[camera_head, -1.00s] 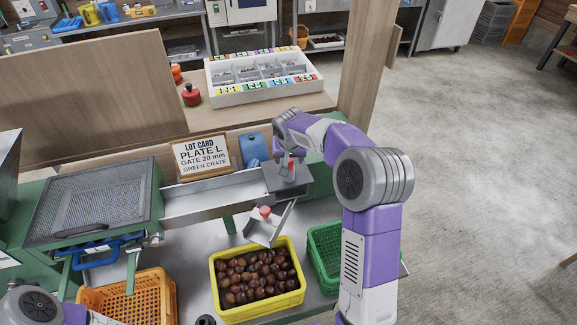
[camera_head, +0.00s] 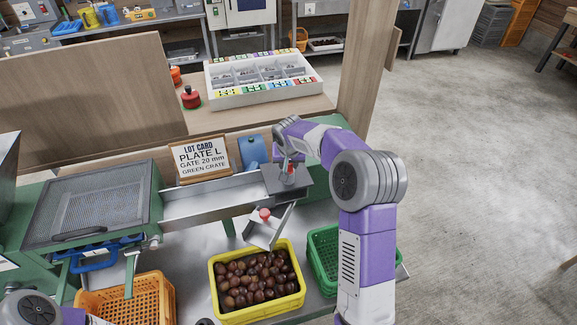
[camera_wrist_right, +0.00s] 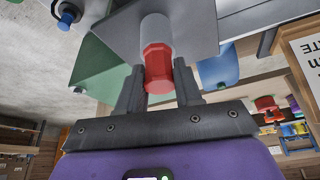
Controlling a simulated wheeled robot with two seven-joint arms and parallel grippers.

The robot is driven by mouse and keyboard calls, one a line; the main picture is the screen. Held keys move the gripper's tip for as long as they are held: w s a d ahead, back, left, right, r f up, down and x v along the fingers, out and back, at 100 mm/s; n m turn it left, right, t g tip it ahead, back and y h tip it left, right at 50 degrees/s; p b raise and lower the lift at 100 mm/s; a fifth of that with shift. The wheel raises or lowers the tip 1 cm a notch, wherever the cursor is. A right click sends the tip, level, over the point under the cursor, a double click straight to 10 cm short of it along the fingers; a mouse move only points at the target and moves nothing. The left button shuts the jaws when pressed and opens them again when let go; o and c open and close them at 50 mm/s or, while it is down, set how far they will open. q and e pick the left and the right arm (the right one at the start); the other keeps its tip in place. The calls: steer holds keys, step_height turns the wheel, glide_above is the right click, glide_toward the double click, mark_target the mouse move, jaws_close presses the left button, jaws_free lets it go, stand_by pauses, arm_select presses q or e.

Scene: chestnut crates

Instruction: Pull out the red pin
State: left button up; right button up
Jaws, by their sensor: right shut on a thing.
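The red pin (camera_wrist_right: 158,68) stands between the two fingers of my right gripper in the right wrist view. My right gripper (camera_wrist_right: 160,88) is shut on its red head, and a pale cylindrical part shows between this head and a grey plate.
A red knob (camera_head: 265,214) sits on the tilted flap below the chute. A yellow crate (camera_head: 262,315) of chestnuts stands below, between an orange crate (camera_head: 125,300) and a green crate (camera_head: 322,262). The lot card (camera_head: 201,158) stands behind the chute.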

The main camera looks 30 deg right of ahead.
step_height(320, 180, up, 10)
steer(key=shift+r+p, duration=0.1)
steer(key=shift+p, duration=1.1)
steer(key=shift+a+f, duration=0.1)
steer(key=shift+f, duration=0.1)
